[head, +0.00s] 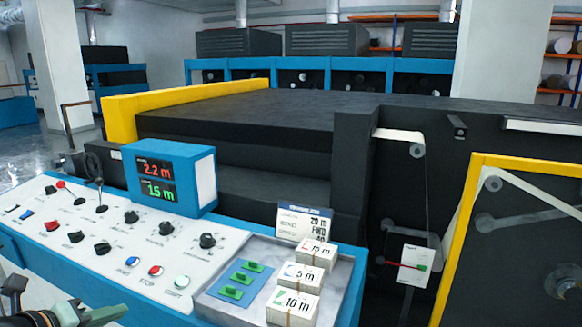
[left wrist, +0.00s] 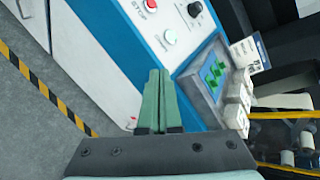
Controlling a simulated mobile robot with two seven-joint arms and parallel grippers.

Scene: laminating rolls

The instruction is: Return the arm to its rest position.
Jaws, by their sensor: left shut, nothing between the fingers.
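My left gripper (head: 108,314) is at the bottom left corner of the head view, in front of the control console (head: 62,262). In the left wrist view its two green fingers (left wrist: 155,92) are together with nothing between them. They point toward the console's blue front edge, near the white START button. The wrist's dark bracket fills the lower part of that view. My right gripper is in neither view.
The console carries knobs, levers, buttons and a display (head: 160,178). A grey tray (head: 340,285) holds green pieces on a blue plate (head: 246,297) and card stacks marked 15 m (head: 312,256), 5 m (head: 296,277) and 10 m (head: 291,304). A large dark machine (head: 260,115) stands behind.

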